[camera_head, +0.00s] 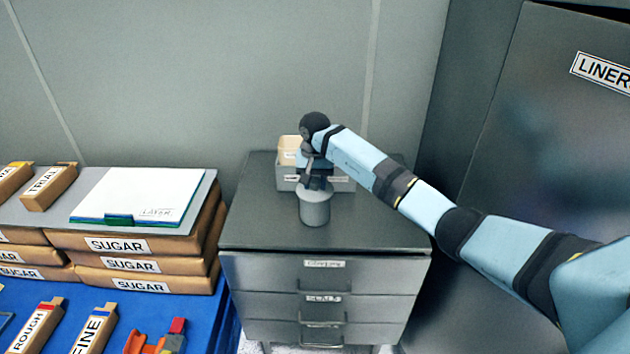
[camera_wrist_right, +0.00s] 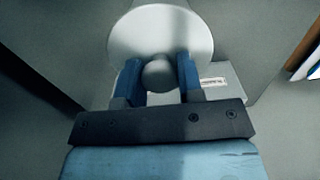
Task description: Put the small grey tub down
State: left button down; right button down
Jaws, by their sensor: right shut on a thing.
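The small grey tub (camera_head: 315,208) is a round grey vessel at the top of the dark drawer cabinet (camera_head: 260,220), toward the middle. My right gripper (camera_head: 315,186) is above it, shut on the knob of its lid. In the right wrist view the round pale lid (camera_wrist_right: 190,40) shows with its knob (camera_wrist_right: 158,74) between the two blue fingers of the right gripper (camera_wrist_right: 160,80). The tub looks upright. I cannot tell whether its base touches the cabinet top. My left gripper is not in view.
A grey bin (camera_head: 287,180) with pale contents stands behind the tub, partly hidden by my arm. The cabinet top is clear in front and at both sides. Sugar sacks (camera_head: 130,265) are stacked at the left; a dark cabinet marked LINER (camera_head: 540,130) stands at the right.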

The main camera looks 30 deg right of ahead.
jog(key=shift+f, duration=0.1)
jog(key=c, duration=0.8)
grip_release()
jog(key=shift+o, duration=0.2)
